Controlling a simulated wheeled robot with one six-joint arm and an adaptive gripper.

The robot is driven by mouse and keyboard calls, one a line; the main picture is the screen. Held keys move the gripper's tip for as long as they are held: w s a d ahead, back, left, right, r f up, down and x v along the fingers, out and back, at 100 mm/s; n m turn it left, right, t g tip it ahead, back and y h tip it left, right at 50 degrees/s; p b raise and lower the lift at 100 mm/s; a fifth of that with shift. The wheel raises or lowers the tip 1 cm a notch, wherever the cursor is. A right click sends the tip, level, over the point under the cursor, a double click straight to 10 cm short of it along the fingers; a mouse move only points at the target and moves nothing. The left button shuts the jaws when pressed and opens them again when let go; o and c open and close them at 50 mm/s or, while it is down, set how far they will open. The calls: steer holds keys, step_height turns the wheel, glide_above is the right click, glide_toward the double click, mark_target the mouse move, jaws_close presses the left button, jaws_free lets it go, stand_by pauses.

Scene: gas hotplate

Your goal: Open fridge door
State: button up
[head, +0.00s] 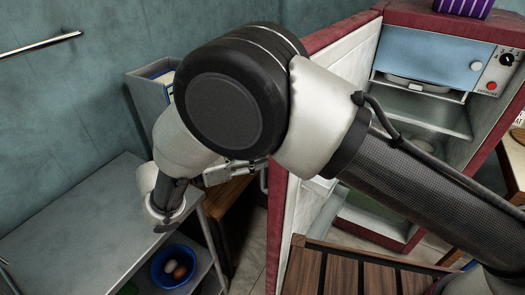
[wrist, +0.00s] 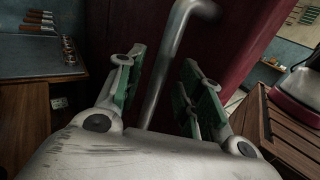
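The fridge (head: 412,122) is red outside, with pale shelves and a blue inner compartment door (head: 430,58) in plain view. Its red door (head: 276,225) stands wide open, its white inner side (head: 340,65) partly hidden behind my arm. In the wrist view the door's red outer face (wrist: 235,45) fills the middle. A grey metal bar handle (wrist: 166,70) stands out from it. My gripper (wrist: 164,60) is open, with a green-padded finger on each side of the handle and gaps visible. In the head view my arm mostly hides the gripper.
A grey metal table (head: 75,225) stands at the left, with a blue bowl of eggs (head: 174,266) on its lower shelf. A slatted wooden surface (head: 345,272) is at the front, below the fridge opening. A wall rail (head: 40,46) is at upper left.

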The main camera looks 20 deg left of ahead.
steer(key=shift+v, duration=2.7)
